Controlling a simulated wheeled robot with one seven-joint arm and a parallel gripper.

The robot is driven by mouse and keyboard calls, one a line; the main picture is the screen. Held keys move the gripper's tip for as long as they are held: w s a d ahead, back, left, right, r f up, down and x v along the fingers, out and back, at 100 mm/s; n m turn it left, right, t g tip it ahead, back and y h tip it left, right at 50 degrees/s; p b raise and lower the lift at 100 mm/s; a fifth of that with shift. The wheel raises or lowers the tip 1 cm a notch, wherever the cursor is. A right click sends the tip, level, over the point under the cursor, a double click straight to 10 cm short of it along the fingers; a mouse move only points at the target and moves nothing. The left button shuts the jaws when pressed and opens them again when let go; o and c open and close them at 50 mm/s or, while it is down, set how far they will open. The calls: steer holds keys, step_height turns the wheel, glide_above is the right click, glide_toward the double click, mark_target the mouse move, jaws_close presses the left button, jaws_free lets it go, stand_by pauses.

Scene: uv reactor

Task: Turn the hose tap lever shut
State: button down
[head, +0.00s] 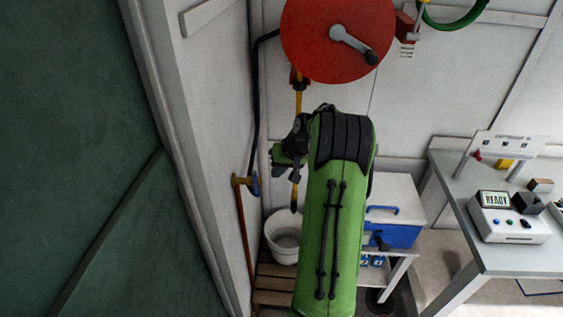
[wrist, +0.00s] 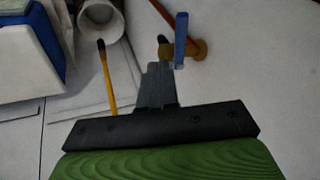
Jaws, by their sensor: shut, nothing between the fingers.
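The hose tap has a brass body (head: 238,181) on a copper pipe by the left white wall. Its blue lever (head: 254,186) stands roughly upright in the head view. In the wrist view the blue lever (wrist: 181,40) shows beside the brass body (wrist: 198,50), just beyond my fingertips. My gripper (head: 278,158) is shut and empty, to the upper right of the tap in the head view. In the wrist view my gripper (wrist: 156,68) points towards the lever; whether they touch I cannot tell.
A red hose reel (head: 312,45) hangs above. Its yellow hose (wrist: 109,85) dangles close beside my gripper. A white bucket (head: 282,252) stands below on a pallet. A blue box (head: 392,236) and a workbench (head: 500,256) are to the right.

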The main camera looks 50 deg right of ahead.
mark_target(255, 184)
steer(key=w+a+f, duration=0.3)
steer(key=f, duration=0.1)
steer(key=shift+w+f+p, duration=0.15)
steer(key=shift+f+p, duration=0.2)
steer(key=shift+a, duration=0.1)
